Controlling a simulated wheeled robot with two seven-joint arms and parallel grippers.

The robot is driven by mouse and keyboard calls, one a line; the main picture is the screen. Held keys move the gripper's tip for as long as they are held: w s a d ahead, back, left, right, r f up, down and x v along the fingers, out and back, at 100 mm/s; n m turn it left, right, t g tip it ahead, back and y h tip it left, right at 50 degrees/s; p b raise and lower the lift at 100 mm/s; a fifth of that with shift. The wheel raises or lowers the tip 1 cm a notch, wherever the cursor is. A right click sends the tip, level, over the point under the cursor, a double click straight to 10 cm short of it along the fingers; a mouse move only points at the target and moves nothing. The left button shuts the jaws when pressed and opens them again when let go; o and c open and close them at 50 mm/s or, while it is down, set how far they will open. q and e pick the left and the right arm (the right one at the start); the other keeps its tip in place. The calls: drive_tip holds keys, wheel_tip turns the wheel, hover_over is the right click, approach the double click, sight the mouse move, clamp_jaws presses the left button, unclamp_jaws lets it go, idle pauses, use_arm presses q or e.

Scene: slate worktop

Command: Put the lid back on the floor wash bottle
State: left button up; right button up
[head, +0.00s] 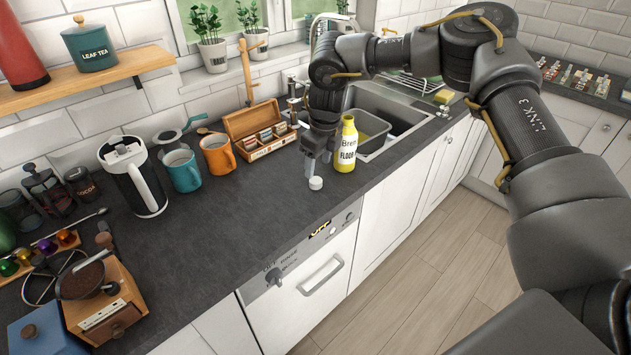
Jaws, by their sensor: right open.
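The floor wash bottle (345,153) is yellow with a label reading "FLOOR" and stands upright on the worktop near the sink. A small white round lid (315,184) lies on the worktop just left of and in front of the bottle. My right gripper (317,169) points down, open, with its fingertips just above or beside the lid. I cannot tell whether they touch it. The bottle stands just right of this gripper. My left gripper is not in view.
The sink (398,115) is behind and right of the bottle.

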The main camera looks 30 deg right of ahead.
sight(316, 180)
drive_tip(key=shift+f+p, duration=0.3)
drive_tip(key=f, duration=0.1)
drive_tip(key=f+p, duration=0.1)
drive_tip(key=f, duration=0.1)
drive_tip(key=shift+w+a+f, duration=0.15)
drive_tip(key=shift+a+f, duration=0.05)
drive_tip(key=shift+f, duration=0.6)
drive_tip(key=shift+c, duration=0.3)
drive_tip(key=c, duration=1)
